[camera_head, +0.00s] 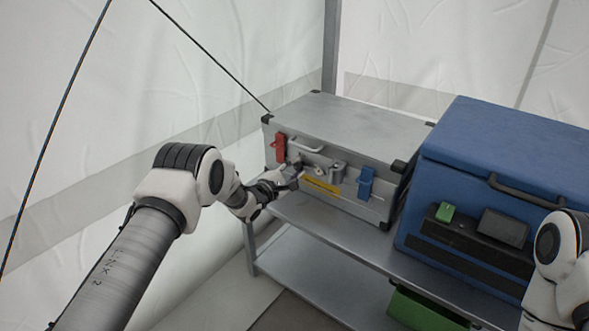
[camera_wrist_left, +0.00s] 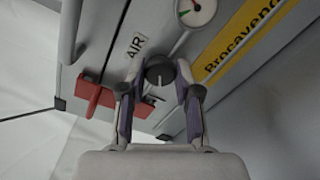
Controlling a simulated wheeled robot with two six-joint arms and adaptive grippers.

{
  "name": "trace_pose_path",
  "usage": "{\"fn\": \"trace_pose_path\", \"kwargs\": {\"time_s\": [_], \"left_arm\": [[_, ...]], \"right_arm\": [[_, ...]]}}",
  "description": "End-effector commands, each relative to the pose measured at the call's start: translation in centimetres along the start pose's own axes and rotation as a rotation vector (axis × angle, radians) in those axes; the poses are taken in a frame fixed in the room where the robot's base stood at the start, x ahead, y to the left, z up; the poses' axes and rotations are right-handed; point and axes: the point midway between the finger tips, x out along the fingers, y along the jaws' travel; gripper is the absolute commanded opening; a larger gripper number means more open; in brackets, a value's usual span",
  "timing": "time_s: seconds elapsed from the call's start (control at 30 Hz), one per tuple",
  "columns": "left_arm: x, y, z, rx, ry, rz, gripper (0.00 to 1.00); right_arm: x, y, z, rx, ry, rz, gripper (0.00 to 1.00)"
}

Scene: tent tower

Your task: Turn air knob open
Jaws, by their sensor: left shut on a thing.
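The air knob (camera_wrist_left: 160,70) is a dark round knob with a pale pointer line, beside the "AIR" label (camera_wrist_left: 136,45) on the front of a grey metal case (camera_head: 350,125). My left gripper (camera_wrist_left: 160,76) has its two fingers on opposite sides of the knob and is shut on it. In the head view my left gripper (camera_head: 291,173) reaches the left part of the case front, and the knob is hard to make out there. A small round gauge (camera_wrist_left: 194,10) with a red needle sits near the knob. My right gripper is out of view.
A red latch (camera_head: 280,147) is close to my left gripper, and a blue latch (camera_head: 365,184) is further right. A yellow label (camera_head: 321,186) lies between them. A blue cooler box (camera_head: 510,150) stands right of the case on the metal shelf (camera_head: 330,228). A green bin (camera_head: 425,311) is below.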

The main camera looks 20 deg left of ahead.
Motion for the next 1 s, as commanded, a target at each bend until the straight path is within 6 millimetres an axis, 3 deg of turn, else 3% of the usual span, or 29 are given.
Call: {"fn": "trace_pose_path", "kwargs": {"time_s": [0.63, 0.67, 0.7, 1.0], "left_arm": [[-0.03, -0.05, -0.07, -0.058, 0.002, 0.000, 0.00], [-0.03, -0.05, -0.06, -0.058, 0.002, 0.000, 0.43], [-0.03, -0.05, -0.06, -0.057, 0.002, 0.000, 0.57], [-0.07, -0.03, -0.03, -0.057, 0.001, 0.000, 0.57]], "right_arm": [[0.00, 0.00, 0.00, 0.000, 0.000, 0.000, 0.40], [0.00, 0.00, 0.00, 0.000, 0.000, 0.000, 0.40], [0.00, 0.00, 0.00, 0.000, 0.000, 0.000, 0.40], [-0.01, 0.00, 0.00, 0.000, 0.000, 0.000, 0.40]]}}
